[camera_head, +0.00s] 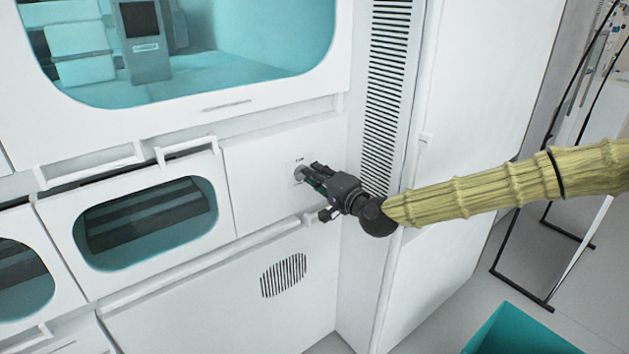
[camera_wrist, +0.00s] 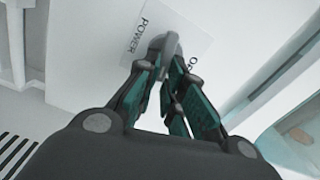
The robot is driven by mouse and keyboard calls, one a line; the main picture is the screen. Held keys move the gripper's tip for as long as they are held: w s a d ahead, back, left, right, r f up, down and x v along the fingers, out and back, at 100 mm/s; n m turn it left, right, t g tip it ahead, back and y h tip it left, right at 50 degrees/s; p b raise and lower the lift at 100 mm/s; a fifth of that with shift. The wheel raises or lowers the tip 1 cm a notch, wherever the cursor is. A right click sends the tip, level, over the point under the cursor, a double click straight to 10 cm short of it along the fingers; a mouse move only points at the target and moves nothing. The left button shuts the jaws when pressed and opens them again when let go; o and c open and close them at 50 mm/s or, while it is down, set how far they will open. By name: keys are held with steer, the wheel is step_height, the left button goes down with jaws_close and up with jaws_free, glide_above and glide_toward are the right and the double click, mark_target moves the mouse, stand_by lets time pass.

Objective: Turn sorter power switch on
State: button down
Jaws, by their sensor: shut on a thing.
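The sorter power switch (camera_head: 299,174) is a small grey knob on a light label plate, on the white front panel below the large window. In the wrist view the plate reads "POWER", with another word partly hidden, and the grey knob (camera_wrist: 168,43) shows at its edge. My gripper (camera_head: 308,174) reaches the panel from the right. Its dark and green fingers (camera_wrist: 165,62) are shut on the knob. The fingers cover part of the knob and plate, so I cannot read the switch's setting.
A white panel with a handle and window (camera_head: 146,222) is left of the switch. A black vent strip (camera_head: 388,70) and a tall white cabinet (camera_head: 480,110) stand to the right. A handle rail (camera_head: 215,262) runs below. A teal bin (camera_head: 520,332) is on the floor.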

steer(key=shift+d+f+m+b, duration=0.1)
steer(key=shift+f+m+b, duration=0.15)
steer(key=shift+m+b, duration=0.75)
steer(key=shift+m, duration=0.4)
steer(key=c, duration=1.5)
jaws_free()
steer(key=v, duration=1.2)
